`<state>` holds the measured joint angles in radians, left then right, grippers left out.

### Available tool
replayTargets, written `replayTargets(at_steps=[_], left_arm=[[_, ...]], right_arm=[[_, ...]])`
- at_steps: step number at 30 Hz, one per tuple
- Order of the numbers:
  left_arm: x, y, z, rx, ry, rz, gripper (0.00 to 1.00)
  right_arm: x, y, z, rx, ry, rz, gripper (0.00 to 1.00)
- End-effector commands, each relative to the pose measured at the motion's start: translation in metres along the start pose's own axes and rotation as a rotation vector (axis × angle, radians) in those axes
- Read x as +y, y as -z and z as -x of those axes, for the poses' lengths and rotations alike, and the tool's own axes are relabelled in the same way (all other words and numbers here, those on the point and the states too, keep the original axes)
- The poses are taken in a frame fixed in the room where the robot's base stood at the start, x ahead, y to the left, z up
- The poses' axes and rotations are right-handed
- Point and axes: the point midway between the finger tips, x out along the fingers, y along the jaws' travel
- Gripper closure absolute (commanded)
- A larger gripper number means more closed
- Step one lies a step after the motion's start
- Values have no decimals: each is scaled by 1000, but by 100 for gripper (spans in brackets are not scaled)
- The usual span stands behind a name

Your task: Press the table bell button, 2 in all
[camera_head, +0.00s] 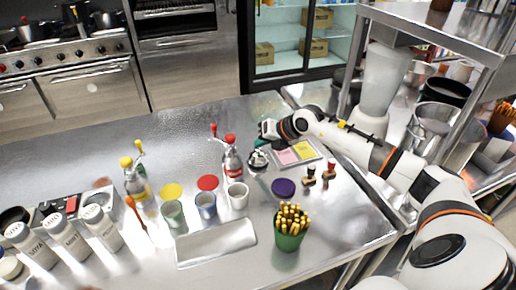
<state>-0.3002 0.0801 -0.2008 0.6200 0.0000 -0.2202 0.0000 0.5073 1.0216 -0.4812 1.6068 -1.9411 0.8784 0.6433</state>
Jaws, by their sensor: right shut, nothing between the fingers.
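A small shiny dome (258,160), which looks like the table bell, stands on the steel counter just right of the bottle with the red top. My right gripper (262,143) comes in from the right and is shut and empty. Its tips are close above the dome in the picture. I cannot tell whether they touch it, and the dome's button is too small to make out. My left gripper is not in view.
A tray with pink and yellow cards (297,152) lies under my right forearm. Red-topped (232,163) and yellow-topped (134,182) bottles, several cups, a green pot of yellow sticks (289,236) and a control box (70,204) stand around. The counter's back left (90,140) is clear.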

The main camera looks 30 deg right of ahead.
Motion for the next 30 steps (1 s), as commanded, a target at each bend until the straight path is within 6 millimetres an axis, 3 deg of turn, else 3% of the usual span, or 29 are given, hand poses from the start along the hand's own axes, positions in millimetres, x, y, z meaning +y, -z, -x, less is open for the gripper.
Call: replayTargets(at_steps=[30], left_arm=[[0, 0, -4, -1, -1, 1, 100]], right_arm=[[4, -4, -5, -2, -1, 0, 100]])
